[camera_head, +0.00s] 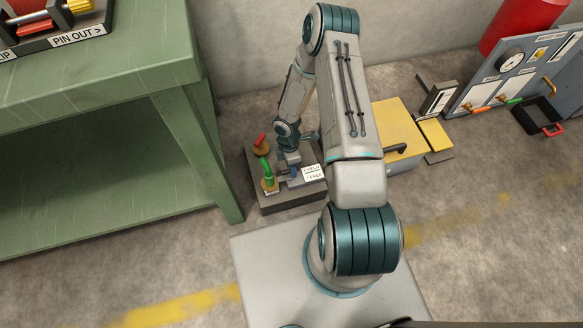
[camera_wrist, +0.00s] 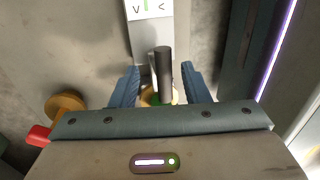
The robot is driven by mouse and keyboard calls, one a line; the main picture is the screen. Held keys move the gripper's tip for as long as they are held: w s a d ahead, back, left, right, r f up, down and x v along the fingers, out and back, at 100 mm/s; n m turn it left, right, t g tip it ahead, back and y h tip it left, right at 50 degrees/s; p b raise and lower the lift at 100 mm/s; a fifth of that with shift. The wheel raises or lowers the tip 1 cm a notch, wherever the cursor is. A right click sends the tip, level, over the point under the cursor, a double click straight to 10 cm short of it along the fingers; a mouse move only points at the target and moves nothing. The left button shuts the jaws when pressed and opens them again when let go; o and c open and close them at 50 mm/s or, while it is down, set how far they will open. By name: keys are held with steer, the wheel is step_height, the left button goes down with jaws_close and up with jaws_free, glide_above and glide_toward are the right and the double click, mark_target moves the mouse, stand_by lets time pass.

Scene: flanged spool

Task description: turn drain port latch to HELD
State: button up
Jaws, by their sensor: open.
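A dark box (camera_head: 290,199) stands on the floor under my arm. A white label (camera_head: 312,172) on it reads HELD and FREE. It carries a green handle (camera_head: 265,170) on an orange base and a red handle (camera_head: 260,140). My gripper (camera_wrist: 158,68) is open, just above the box. In the wrist view a dark post (camera_wrist: 163,68) stands between its blue fingers, with visible gaps on both sides. A yellow and green part below it is mostly hidden by my gripper. I cannot tell for certain which part is the drain port latch.
The red handle (camera_wrist: 38,135) and an orange disc (camera_wrist: 65,104) lie left of my gripper in the wrist view. A green workbench (camera_head: 190,70) stands at left. A yellow-topped box (camera_head: 400,125) and a grey panel (camera_head: 515,75) stand at right.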

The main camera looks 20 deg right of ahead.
step_height(320, 180, up, 11)
steer(key=w+p, duration=0.2)
steer(key=p, duration=0.1)
steer(key=shift+r, duration=0.2)
steer(key=shift+w, duration=0.1)
steer(key=s+d+r+m+t+h+p, duration=0.15)
steer(key=r+m+p, duration=0.4)
steer(key=r, duration=1.45)
steer(key=d+r+m+t+h+p, duration=0.1)
steer(key=d+r+m+p, duration=0.15)
steer(key=r+p, duration=1.1)
steer(key=s+a+r+m+p, duration=0.1)
steer(key=s+r, duration=0.4)
steer(key=r, duration=0.6)
steer(key=s+a+r+m+t+y+p, duration=0.1)
steer(key=s+r+m+p, duration=0.3)
steer(key=r, duration=0.8)
steer(key=s+a+r+m+t+y+p, duration=0.1)
steer(key=s+r+m, duration=0.4)
steer(key=r, duration=0.7)
steer(key=shift+s+a+p, duration=0.45)
steer(key=shift+a+p, duration=0.2)
steer(key=shift+p, duration=0.35)
steer(key=shift+t, duration=0.25)
